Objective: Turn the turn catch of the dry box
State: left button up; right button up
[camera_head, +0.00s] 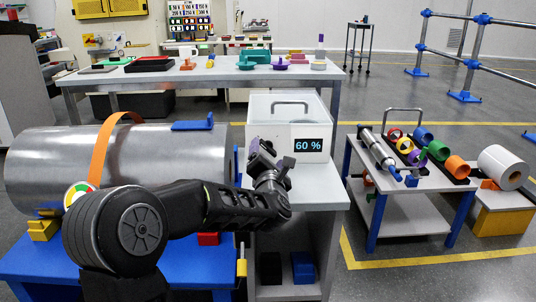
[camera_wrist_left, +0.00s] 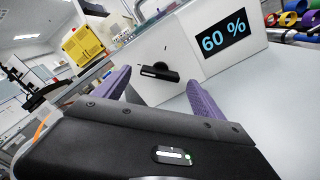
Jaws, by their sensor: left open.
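The dry box (camera_head: 262,110) is a white box with a handle on its lid and a dark display reading 60 %. It stands on a light grey cabinet behind my left gripper. Its front also shows in the left wrist view (camera_wrist_left: 189,52). The turn catch (camera_wrist_left: 160,72) is a black bar on a round base on that front, slightly tilted in this view. My left gripper (camera_head: 266,150) is open, with its two purple fingers pointing at the box front. In the left wrist view the fingertips (camera_wrist_left: 158,84) lie either side of the catch, apparently apart from it. In the head view the gripper hides the catch.
A big metal cylinder (camera_head: 130,150) with an orange strap lies on a blue stand at left. A cart (camera_head: 420,182) with coloured rings stands at right. A long bench (camera_head: 130,77) with small parts is behind. The cabinet top (camera_head: 320,194) is clear in front of the box.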

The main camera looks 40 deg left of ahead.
pick_arm(q)
jog(key=shift+x, duration=1.05)
jog(key=shift+c, duration=0.2)
jog(key=c, duration=1.3)
